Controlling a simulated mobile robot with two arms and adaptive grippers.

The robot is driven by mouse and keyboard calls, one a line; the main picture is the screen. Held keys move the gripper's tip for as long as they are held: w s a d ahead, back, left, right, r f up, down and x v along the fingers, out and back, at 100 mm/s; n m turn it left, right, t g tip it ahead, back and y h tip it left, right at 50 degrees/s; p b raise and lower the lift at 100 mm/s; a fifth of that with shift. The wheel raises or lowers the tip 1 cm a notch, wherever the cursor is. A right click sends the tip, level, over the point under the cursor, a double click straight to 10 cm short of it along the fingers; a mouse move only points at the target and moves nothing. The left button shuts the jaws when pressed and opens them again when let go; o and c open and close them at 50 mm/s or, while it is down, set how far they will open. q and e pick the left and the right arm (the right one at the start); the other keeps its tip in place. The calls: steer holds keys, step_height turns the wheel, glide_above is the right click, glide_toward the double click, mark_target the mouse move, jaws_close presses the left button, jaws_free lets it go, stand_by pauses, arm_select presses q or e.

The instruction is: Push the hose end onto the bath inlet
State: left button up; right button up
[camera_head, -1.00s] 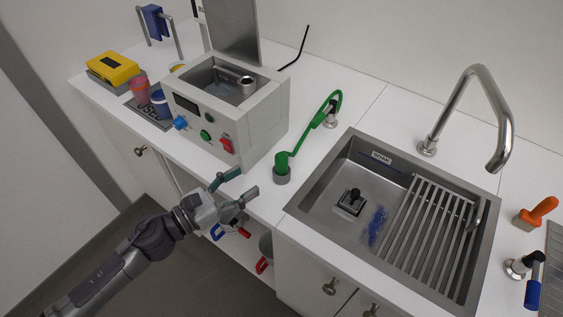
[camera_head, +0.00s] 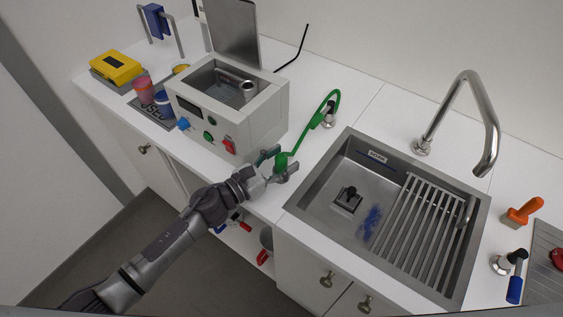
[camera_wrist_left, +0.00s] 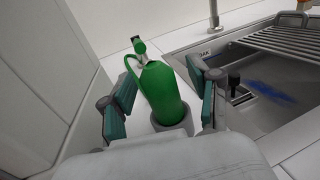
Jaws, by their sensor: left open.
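The green hose end (camera_head: 282,159) stands upright in a small grey holder on the counter, right of the bath. Its green hose (camera_head: 307,132) runs up and back to a tap (camera_head: 328,118). My left gripper (camera_head: 279,162) is open, with its fingers on either side of the hose end. In the left wrist view the hose end (camera_wrist_left: 165,92) stands between the two teal-padded fingers, with gaps showing. The grey bath (camera_head: 260,124) has blue, green and red fittings (camera_head: 229,146) on its front; I cannot tell which is the inlet. My right gripper is out of view.
A steel sink (camera_head: 325,190) with a rack lies right of the hose end, under a tall faucet (camera_head: 489,130). Cups (camera_head: 144,90) and a yellow box (camera_head: 115,66) stand left of the bath. An orange-handled brush (camera_head: 524,210) lies far right.

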arm_select(q)
jaws_close()
stand_by(0.3)
